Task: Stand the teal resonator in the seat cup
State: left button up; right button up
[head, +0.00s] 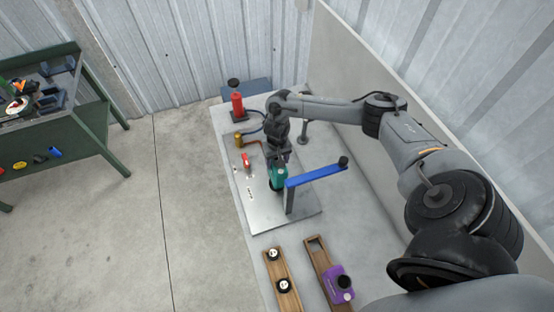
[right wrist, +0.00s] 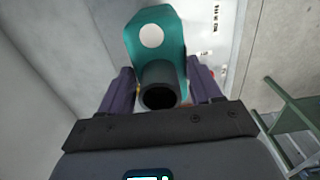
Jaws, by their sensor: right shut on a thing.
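The teal resonator (head: 277,174) hangs upright below my right gripper (head: 279,156), over the metal plate (head: 262,212). In the right wrist view the resonator (right wrist: 170,38) shows a white round spot and a dark pipe end (right wrist: 158,86). The two fingers of my right gripper (right wrist: 160,78) are shut on that pipe, one on each side. I cannot make out the seat cup; the resonator and gripper may hide it. I cannot tell whether the resonator's bottom touches anything. My left gripper is not in view.
A blue bar (head: 316,173) on a post stands close right of the resonator. A red clamp-like part (head: 246,160) is to its left. A red cylinder (head: 237,105) and brass part (head: 239,140) stand behind. A purple muffler (head: 338,283) sits on a wooden rack (head: 317,260) in front.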

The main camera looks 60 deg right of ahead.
jog(key=shift+f, duration=0.8)
jog(key=shift+f+b, duration=0.4)
jog(key=shift+f, duration=0.15)
dwell(0.6)
jog(key=o, duration=0.9)
jog(key=shift+o, duration=0.7)
